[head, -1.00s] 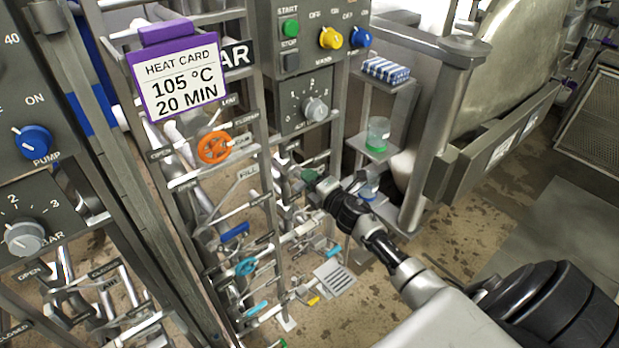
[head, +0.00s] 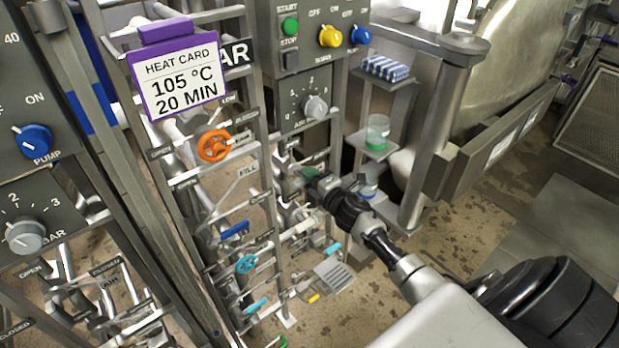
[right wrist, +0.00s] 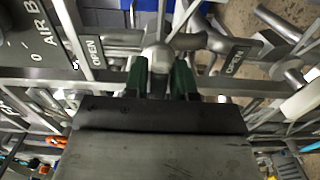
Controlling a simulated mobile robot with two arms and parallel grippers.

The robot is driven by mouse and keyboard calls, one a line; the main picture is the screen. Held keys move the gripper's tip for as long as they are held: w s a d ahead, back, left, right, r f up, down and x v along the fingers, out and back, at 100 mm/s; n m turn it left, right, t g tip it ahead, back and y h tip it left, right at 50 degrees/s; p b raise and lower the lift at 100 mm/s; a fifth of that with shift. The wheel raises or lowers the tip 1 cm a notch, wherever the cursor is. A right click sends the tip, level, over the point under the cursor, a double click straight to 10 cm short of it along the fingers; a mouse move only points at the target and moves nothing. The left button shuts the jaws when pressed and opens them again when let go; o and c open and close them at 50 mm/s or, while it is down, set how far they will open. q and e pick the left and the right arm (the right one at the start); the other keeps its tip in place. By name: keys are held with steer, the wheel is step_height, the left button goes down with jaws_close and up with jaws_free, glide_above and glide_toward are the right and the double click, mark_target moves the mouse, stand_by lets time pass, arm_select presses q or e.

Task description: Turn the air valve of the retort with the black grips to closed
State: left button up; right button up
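My right gripper (head: 318,184) reaches from the lower right into the pipework under the grey panel with the green START button. In the right wrist view its two dark green fingers (right wrist: 161,80) stand apart, one on each side of a grey metal valve part (right wrist: 158,58). I cannot tell whether they press on it. My arm and gripper hide most of the valve in the head view, and no black grips can be made out. My left gripper is not in view.
An orange handwheel (head: 214,145) and a light-blue one (head: 246,264) sit on pipe racks to the left. A heat card (head: 178,80) hangs above them. A shelf post with a green-based jar (head: 377,132) stands close right of the gripper. Open floor (head: 480,225) lies farther right.

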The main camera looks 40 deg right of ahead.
steer(key=shift+o, duration=1.3)
steer(key=shift+s, duration=0.15)
steer(key=s+b, duration=0.1)
steer(key=s, duration=0.9)
steer(key=shift+s+d, duration=0.25)
steer(key=shift+d, duration=0.2)
